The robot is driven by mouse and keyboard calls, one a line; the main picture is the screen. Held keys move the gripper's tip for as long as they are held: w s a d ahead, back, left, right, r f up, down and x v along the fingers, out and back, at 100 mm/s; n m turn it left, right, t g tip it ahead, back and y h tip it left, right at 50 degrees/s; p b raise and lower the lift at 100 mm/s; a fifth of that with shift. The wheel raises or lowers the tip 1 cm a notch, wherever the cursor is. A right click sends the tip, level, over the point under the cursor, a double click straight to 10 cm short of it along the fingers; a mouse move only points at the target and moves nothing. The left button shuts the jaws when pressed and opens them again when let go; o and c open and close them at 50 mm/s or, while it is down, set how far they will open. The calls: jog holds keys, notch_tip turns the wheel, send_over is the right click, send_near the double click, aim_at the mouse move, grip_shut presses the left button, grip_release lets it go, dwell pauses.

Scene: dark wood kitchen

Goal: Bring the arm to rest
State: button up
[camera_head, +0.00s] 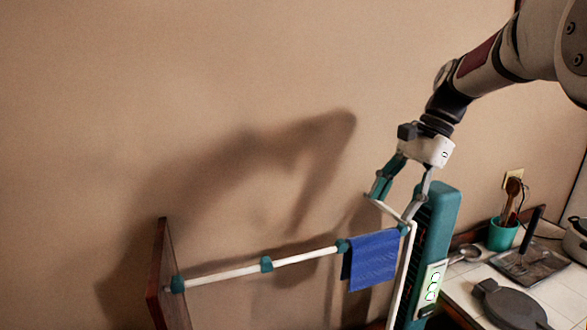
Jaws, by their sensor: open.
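My arm reaches in from the upper right. My gripper (388,205) points down with its two fingers spread apart. It is open, and I see nothing held between the fingers. It hangs just above the right end of a white rail (220,276) with teal fittings, close to a white upright post. A blue cloth (373,262) hangs over the rail just below and to the left of the gripper. Whether the fingertips touch the white frame I cannot tell.
A teal cabinet-like block (440,215) stands right beside the gripper. A tiled counter (466,290) at the right holds a teal utensil cup (502,235), a tray (530,264) and a dark grey pan (510,305). A wooden panel (158,280) bears the rail's left end. The space at the upper left is free.

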jog(key=s+a+f+n+t+h, duration=0.1)
jog(key=s+n+t+h, duration=0.1)
jog(key=s+n, duration=0.4)
jog(key=s+a+f+n+t+h+b, duration=0.1)
jog(key=s+n+t+h, duration=0.2)
jog(key=s, duration=1.4)
jog(key=n+t, duration=0.1)
jog(key=n, duration=0.2)
jog(key=shift+a+f+t, duration=0.25)
jog(key=shift+a+t, duration=0.1)
jog(key=shift+t, duration=0.05)
jog(key=shift+s, duration=0.1)
